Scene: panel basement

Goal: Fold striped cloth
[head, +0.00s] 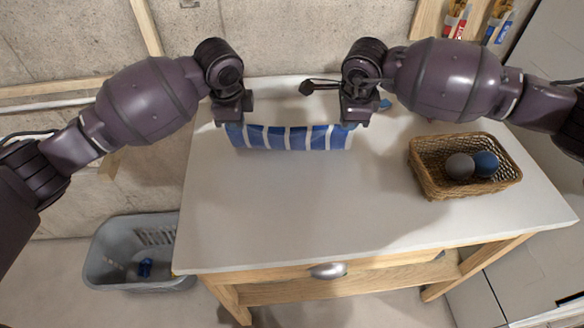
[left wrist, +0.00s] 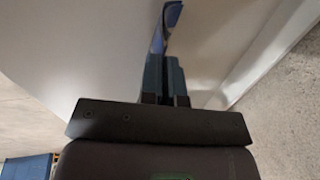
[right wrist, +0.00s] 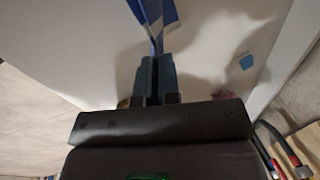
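The blue-and-white striped cloth (head: 292,138) hangs as a short band between my two grippers over the back part of the white table (head: 290,205). My left gripper (head: 235,123) is shut on its left top corner, and my right gripper (head: 349,124) is shut on its right top corner. In the left wrist view the fingers (left wrist: 165,75) are close together with the cloth (left wrist: 172,16) at their tips. The right wrist view shows the same, with the cloth (right wrist: 153,14) beyond the fingers (right wrist: 156,75). I cannot tell whether its lower edge touches the table.
A wicker basket (head: 430,183) with a dark and a blue ball-like item stands on the table's right. A small blue item (right wrist: 246,61) lies near the back edge. A grey laundry basket (head: 105,275) is on the floor at left. The table's middle and front are clear.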

